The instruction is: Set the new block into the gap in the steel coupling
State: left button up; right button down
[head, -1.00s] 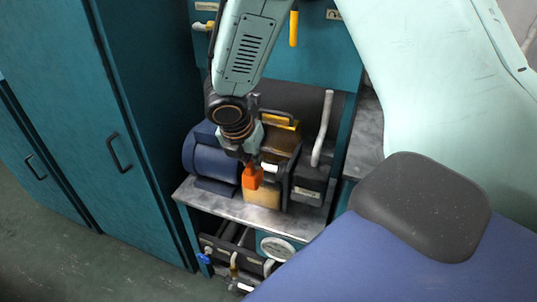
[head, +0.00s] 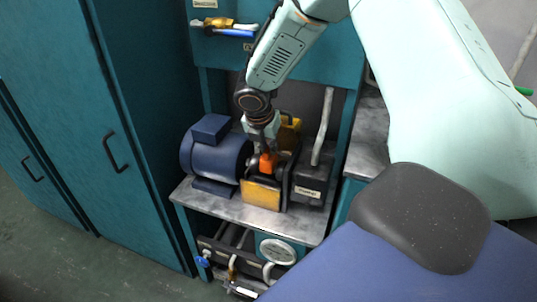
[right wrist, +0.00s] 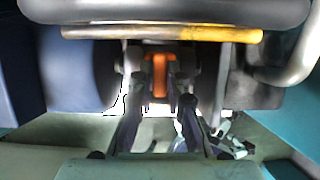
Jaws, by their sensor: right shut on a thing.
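My right gripper (head: 264,148) is shut on the orange block (head: 267,163), over the space between the blue motor (head: 216,155) and the dark pump (head: 309,183). In the right wrist view the orange block (right wrist: 159,76) stands upright ahead of my right gripper's two dark fingers (right wrist: 160,112). Grey metal parts, likely the steel coupling (right wrist: 132,62), show on both sides of the block. The gap is mostly hidden, and I cannot tell whether the block is inside it. My left gripper is not in view.
A yellow guard plate (head: 261,194) stands in front of the coupling area. A pale upright pipe (head: 322,128) rises from the pump on the right. A steel shelf (head: 232,207) carries the machine, with bare room along its front edge.

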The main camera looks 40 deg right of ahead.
notch_tip(320, 180, down, 2)
jog(key=shift+f+b, duration=0.1)
jog(key=shift+b, duration=0.25)
jog(key=shift+w+d+f, duration=0.1)
jog(key=shift+d+f, duration=0.1)
jog(key=shift+r, duration=0.1)
jog(key=c, duration=1.4)
grip_release()
jog(key=shift+o, duration=0.3)
